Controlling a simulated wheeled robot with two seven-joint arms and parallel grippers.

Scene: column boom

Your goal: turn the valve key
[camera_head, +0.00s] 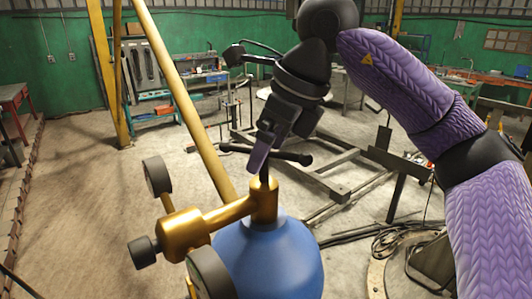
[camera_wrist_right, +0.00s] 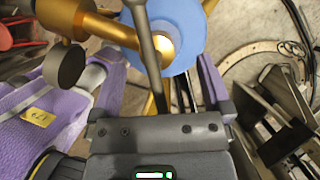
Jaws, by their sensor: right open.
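The valve key (camera_head: 292,156) is a dark T-handle standing upright on top of the brass valve (camera_head: 236,212), above a blue cylinder (camera_head: 270,258). In the right wrist view its handle bar (camera_wrist_right: 147,45) runs down from the top edge towards my gripper, with the brass valve (camera_wrist_right: 112,32) and blue cylinder (camera_wrist_right: 193,22) below it. My right gripper (camera_head: 266,150) is open at the handle, one purple finger in front of it. The other finger is partly hidden, and I cannot tell whether either finger touches the key. My left gripper is not in view.
Round gauges (camera_head: 157,175) and a dark knob (camera_head: 143,251) stick out from the valve at left. A yellow slanted pole (camera_head: 182,95) rises behind it. A metal frame (camera_head: 345,168) and loose cables (camera_head: 405,238) lie on the floor at right. The floor at left is mostly clear.

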